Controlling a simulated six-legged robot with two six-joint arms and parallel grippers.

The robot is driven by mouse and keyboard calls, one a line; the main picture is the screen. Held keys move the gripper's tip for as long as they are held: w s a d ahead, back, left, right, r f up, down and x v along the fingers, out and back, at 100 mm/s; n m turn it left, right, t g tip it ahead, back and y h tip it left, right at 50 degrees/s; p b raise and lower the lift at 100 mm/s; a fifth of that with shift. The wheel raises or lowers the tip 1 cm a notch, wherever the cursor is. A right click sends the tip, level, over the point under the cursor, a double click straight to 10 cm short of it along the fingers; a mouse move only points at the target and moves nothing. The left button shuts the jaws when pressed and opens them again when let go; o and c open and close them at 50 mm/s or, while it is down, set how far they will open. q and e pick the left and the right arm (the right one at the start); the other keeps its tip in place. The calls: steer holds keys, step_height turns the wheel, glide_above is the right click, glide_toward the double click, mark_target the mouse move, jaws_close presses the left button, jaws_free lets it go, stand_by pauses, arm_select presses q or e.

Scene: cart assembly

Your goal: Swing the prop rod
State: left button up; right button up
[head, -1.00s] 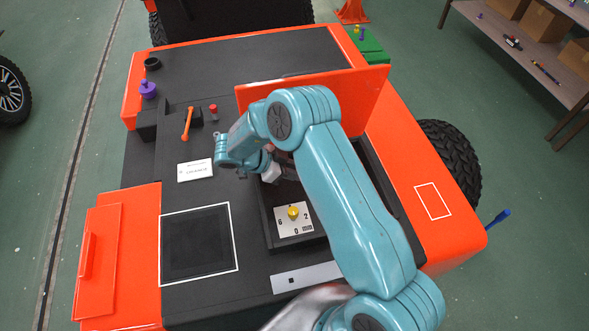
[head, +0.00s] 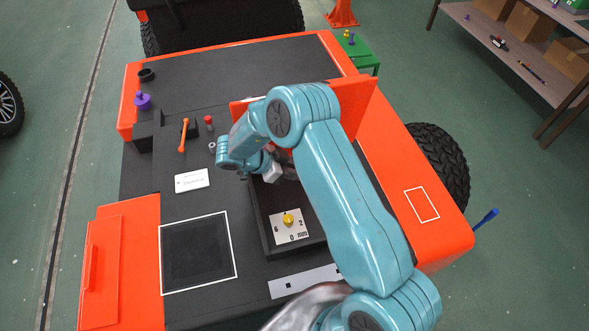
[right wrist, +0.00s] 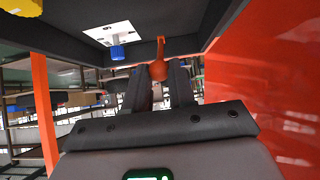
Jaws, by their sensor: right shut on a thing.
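My right gripper (head: 278,172) reaches over the open dark bay of the orange and black cart, below the raised orange panel (head: 355,100). My arm hides much of the bay and the fingertips in the head view. In the right wrist view, my right gripper (right wrist: 160,78) is shut on an orange rod (right wrist: 160,46) with a round knob at the fingertips. I take this to be the prop rod; its far end reaches towards the bay's wall. My left gripper is not in view.
A yellow knob (head: 288,220) stands on a white numbered plate in the bay. An orange lever (head: 183,135), a red-topped pin (head: 209,123) and a purple knob (head: 142,101) stand on the deck to the left. A white-outlined dark square (head: 197,252) is clear.

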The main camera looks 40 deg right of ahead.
steer(key=shift+s+d+r+p, duration=0.2)
steer(key=shift+d+r+p, duration=0.1)
steer(key=shift+r+p, duration=0.15)
steer(key=shift+s+d+r+p, duration=0.15)
steer(key=shift+d+r+p, duration=0.15)
steer(key=shift+r, duration=0.2)
steer(key=shift+s+d+r, duration=0.1)
steer(key=shift+d, duration=0.1)
steer(key=shift+s+d+r, duration=0.25)
steer(key=shift+d+r, duration=0.25)
steer(key=shift+r, duration=0.1)
steer(key=shift+s+d+r, duration=0.2)
steer(key=shift+d+r, duration=0.15)
steer(key=shift+d, duration=0.05)
steer(key=shift+s+d+r, duration=0.4)
steer(key=shift+d+r, duration=0.05)
steer(key=shift+d, duration=0.2)
steer(key=shift+s+d+r, duration=0.35)
steer(key=shift+d+r, duration=0.05)
steer(key=shift+d, duration=0.25)
steer(key=shift+d, duration=0.1)
